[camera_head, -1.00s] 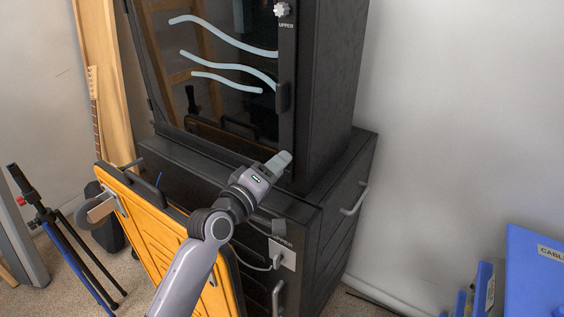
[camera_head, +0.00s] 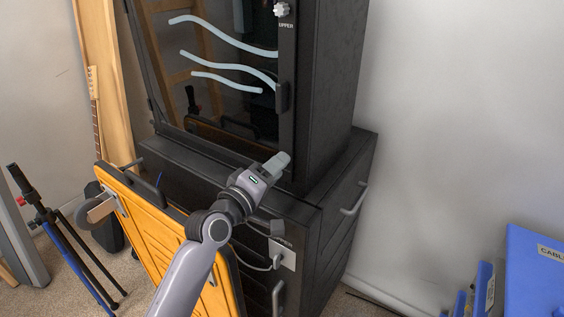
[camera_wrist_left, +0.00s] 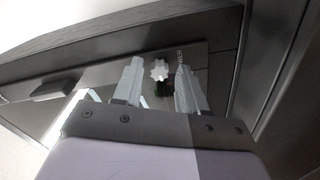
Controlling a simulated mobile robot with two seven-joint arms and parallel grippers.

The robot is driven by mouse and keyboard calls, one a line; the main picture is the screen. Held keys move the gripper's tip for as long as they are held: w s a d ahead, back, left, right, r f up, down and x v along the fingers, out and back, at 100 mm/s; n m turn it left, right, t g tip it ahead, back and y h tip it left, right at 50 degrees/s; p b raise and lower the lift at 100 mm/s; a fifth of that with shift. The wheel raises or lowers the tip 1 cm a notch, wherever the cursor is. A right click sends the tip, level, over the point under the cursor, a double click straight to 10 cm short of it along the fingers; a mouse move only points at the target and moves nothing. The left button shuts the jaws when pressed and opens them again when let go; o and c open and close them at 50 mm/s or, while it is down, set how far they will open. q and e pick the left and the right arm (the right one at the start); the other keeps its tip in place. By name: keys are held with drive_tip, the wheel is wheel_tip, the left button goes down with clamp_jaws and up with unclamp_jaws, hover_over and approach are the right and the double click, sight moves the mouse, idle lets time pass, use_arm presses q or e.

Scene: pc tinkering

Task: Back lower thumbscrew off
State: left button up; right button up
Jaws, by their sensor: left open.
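The lower thumbscrew (camera_wrist_left: 160,70), a white lobed knob, shows in the left wrist view between the spread fingers of my left gripper (camera_wrist_left: 159,68), near their tips. A gap shows on both sides of it, so the fingers appear apart from it. A partly cut-off label is beside it. In the head view my left gripper (camera_head: 279,163) is in front of the lower front corner of the black PC case (camera_head: 331,80) and hides this thumbscrew. The upper thumbscrew (camera_head: 281,10) is on the case's front edge by an "UPPER" label. My right gripper is not in view.
The case stands on a dark cabinet (camera_head: 345,190) with handles. A yellow panel (camera_head: 150,240) leans at its left, near my left arm. A black and blue stand (camera_head: 60,235) is further left. Blue boxes (camera_head: 535,270) are at the lower right. The wall side is clear.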

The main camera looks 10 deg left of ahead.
use_arm(q)
drive_tip(key=v, duration=0.5)
drive_tip(key=shift+s+a, duration=0.15)
drive_tip(key=shift+s, duration=0.15)
drive_tip(key=s+a+f+m+g+y, duration=0.2)
drive_tip(key=s+f+m+g, duration=0.3)
drive_tip(key=s, duration=0.5)
drive_tip(key=s+a+f+m+g+y+b, duration=0.1)
drive_tip(key=s+a+f+m+g+y, duration=0.2)
drive_tip(key=s+f, duration=0.5)
drive_tip(key=s+a+f+m+g+y, duration=0.15)
drive_tip(key=s+f+m+g, duration=0.3)
drive_tip(key=s, duration=0.65)
drive_tip(key=w+d+f+t+h, duration=0.2)
drive_tip(key=w+f+t, duration=0.4)
drive_tip(key=f, duration=0.3)
drive_tip(key=shift+d+f, duration=0.35)
drive_tip(key=shift+f, duration=0.05)
drive_tip(key=shift+w+d+n+h, duration=0.1)
drive_tip(key=shift+w+n+h, duration=0.05)
drive_tip(key=shift+n+h, duration=0.1)
